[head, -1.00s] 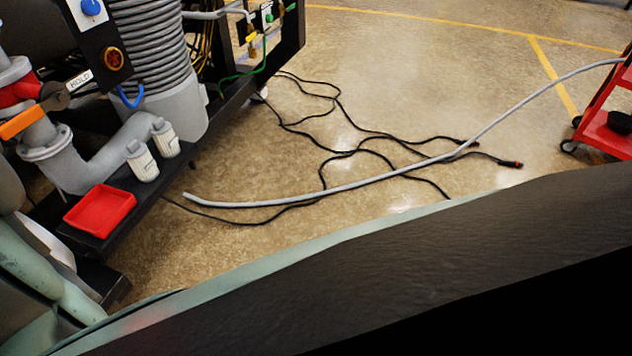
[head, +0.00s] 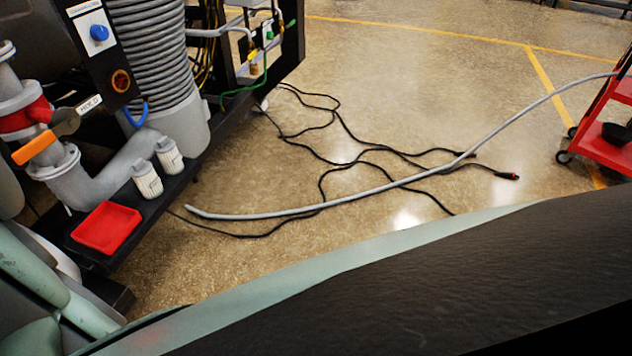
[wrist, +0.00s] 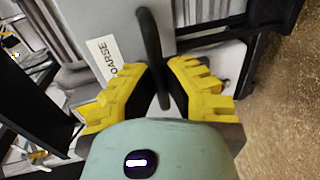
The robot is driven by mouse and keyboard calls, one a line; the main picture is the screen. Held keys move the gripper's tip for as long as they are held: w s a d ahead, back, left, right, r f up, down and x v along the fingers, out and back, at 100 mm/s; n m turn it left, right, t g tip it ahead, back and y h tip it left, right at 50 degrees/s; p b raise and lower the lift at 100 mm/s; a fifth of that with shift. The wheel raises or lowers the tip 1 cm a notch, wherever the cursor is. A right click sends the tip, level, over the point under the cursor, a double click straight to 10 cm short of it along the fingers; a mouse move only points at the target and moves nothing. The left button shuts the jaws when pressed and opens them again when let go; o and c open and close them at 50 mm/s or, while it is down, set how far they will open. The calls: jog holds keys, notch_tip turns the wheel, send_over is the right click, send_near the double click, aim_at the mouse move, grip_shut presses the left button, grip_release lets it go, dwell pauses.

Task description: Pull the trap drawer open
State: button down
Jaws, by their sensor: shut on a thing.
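In the wrist view, a dark bar handle (wrist: 151,38) stands out from a grey panel (wrist: 90,22), which looks like the trap drawer's front. A white label (wrist: 103,59) on the panel is partly hidden and reads about "OARSE". My gripper (wrist: 161,82), with yellow ridged fingers, is shut on the handle, one finger on each side. The handle's lower end lies between the fingers. Whether the drawer is out of its housing cannot be told. Neither the gripper nor the handle shows in the head view.
In the head view, the furnace frame with a red tray (head: 106,228), white bottles (head: 147,180) and an orange-handled valve (head: 35,148) stands at left. A grey hose (head: 300,210) and black cables (head: 330,160) lie on the floor. A red cart (head: 605,140) stands at right.

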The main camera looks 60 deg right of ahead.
jog(key=shift+s, duration=0.35)
jog(key=c, duration=1)
grip_release()
jog(key=shift+s+d, duration=0.1)
